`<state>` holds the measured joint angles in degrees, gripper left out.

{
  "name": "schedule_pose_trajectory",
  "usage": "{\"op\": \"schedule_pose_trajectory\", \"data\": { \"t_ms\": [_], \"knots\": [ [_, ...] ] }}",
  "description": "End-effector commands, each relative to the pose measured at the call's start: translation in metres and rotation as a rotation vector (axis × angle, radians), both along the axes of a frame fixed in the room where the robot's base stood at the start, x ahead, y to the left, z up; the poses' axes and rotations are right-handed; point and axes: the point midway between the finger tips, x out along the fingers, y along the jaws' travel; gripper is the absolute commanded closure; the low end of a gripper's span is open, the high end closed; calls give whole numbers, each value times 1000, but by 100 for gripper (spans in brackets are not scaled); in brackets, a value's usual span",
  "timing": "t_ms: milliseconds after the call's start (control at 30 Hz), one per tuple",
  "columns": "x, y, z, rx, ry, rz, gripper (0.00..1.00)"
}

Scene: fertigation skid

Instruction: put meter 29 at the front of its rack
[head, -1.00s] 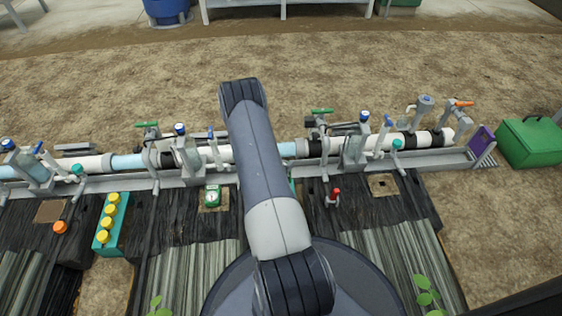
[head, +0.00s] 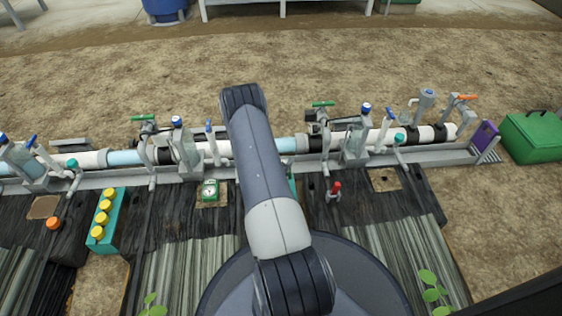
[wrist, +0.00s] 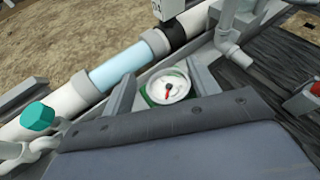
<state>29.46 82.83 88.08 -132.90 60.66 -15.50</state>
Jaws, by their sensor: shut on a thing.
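A round meter (wrist: 168,87) with a white dial, red needle and green rim shows in the wrist view. It sits between two grey fingers of my gripper (wrist: 165,88), which looks shut on it. No number is readable on it. In the head view my arm hides my gripper and most of this meter; only a thin green edge (head: 291,185) shows beside the arm. A second green meter (head: 209,190) with a white dial sits on a small tan plate to the left. I cannot tell which thing is the meter's rack.
A teal holder (head: 103,242) with yellow-capped bottles stands at left. A red-handled valve (head: 336,190) stands right of my arm. A green case (head: 540,138) lies at far right. Bare soil lies behind.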

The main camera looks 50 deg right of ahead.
Motion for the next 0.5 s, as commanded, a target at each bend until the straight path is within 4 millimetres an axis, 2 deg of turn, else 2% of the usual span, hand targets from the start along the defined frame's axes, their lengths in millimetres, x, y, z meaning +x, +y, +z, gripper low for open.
{"op": "schedule_pose_trajectory", "data": {
  "t_ms": [33,500],
  "knots": [
    [-14,15,-33,74,41,-1,93],
    [-12,12,-30,67,36,0,93]
  ]
}}
